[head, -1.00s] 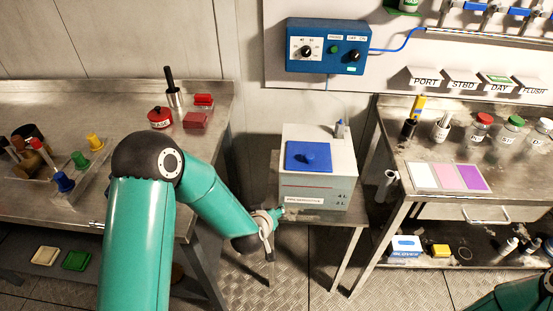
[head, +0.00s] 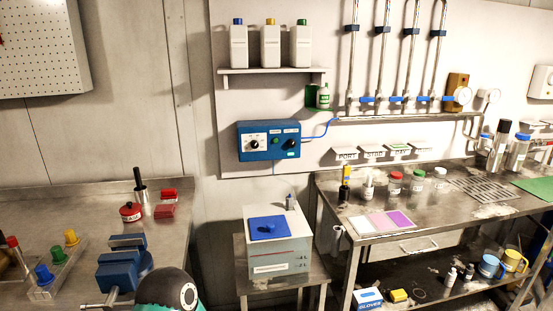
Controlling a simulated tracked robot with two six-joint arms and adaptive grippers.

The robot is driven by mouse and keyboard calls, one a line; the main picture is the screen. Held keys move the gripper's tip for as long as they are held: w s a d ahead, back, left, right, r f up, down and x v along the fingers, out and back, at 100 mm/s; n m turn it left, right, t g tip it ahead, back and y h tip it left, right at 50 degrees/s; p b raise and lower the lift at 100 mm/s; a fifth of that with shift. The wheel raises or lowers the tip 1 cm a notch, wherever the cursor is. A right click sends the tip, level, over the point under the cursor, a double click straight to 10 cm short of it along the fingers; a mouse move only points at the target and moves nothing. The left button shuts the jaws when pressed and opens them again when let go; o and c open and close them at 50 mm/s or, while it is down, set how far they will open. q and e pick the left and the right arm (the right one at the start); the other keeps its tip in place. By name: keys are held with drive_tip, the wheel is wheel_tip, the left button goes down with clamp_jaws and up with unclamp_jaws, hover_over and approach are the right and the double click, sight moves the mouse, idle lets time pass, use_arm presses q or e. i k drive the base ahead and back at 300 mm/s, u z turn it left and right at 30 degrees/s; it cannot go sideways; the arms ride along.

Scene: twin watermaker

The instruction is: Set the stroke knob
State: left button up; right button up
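A blue control box (head: 268,140) is fixed on the wall panel in the middle of the head view. Its white dial plate at the left carries a small black knob (head: 254,143), which looks like the stroke knob; the lettering is too small to read. Other knobs and a green button sit to its right. A blue cable leaves its right side. My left arm shows only as a dark joint at the bottom edge; its gripper is out of the picture. My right gripper is not in view either. Nothing touches the box.
Below the box a grey-white unit with a blue lid (head: 269,228) stands on a small steel table. A blue vise (head: 123,262) is on the left bench. Bottles, including a red-capped jar (head: 394,184), stand on the right bench. A shelf (head: 272,71) with three bottles is above.

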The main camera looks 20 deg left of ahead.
sight(254, 143)
drive_tip(key=u, duration=0.15)
drive_tip(key=k, duration=0.3)
drive_tip(key=z, duration=0.25)
drive_tip(key=i, duration=1.7)
drive_tip(key=u, duration=0.65)
drive_tip(key=k, duration=0.9)
drive_tip(key=u, duration=0.15)
drive_tip(key=i, duration=0.9)
drive_tip(key=z, duration=0.1)
